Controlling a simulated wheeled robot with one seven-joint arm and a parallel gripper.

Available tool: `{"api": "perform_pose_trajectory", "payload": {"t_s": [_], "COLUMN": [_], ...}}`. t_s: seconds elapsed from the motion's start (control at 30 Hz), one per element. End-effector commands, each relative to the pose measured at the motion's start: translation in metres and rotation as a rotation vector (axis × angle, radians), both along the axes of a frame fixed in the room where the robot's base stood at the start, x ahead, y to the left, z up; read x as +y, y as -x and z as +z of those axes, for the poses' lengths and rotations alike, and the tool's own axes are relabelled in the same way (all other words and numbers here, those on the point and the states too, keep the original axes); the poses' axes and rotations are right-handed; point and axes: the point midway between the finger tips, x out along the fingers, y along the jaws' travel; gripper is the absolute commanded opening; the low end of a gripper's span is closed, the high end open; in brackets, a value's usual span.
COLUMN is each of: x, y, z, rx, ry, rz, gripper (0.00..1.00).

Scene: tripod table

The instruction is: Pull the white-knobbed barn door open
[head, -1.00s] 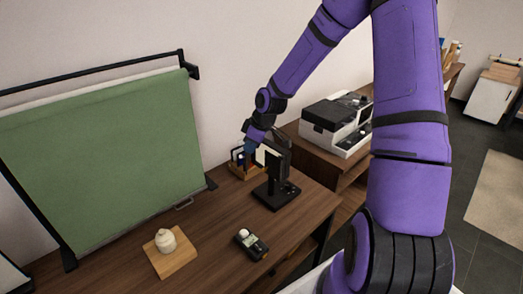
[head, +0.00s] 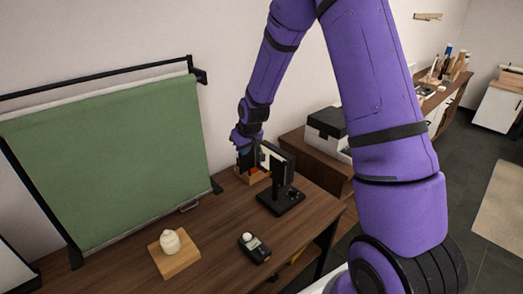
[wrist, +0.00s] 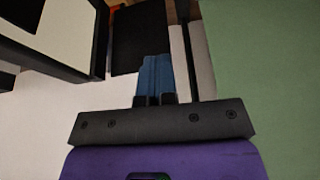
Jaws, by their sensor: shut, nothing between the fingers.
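A black lamp (head: 278,168) with flat dark flaps and a pale face stands on the tabletop stand near the wall. My gripper (head: 244,160) is just left of the lamp head, pointing down. In the wrist view its blue fingers (wrist: 155,75) are together and empty. A dark flat panel (wrist: 140,38) lies beyond the fingertips, and a black-framed white face (wrist: 50,35) is at the left. I cannot tell whether the fingers touch the panel. I cannot make out a white knob in either view.
A green backdrop (head: 105,160) stands at the left of the wooden table (head: 215,230). A wooden organiser (head: 250,177) is below my gripper.

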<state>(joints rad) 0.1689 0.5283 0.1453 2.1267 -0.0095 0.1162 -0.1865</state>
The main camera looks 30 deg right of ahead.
Motion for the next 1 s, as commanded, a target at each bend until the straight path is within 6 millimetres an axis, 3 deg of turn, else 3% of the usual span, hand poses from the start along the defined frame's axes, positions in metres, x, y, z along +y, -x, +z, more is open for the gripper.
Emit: {"api": "perform_pose_trajectory", "payload": {"t_s": [1.0], "x": [0.0025], "y": [-0.007], "z": [-0.0006], "rx": [0.002], "ry": [0.0], "rz": [0.007], "gripper": [0.0]}}
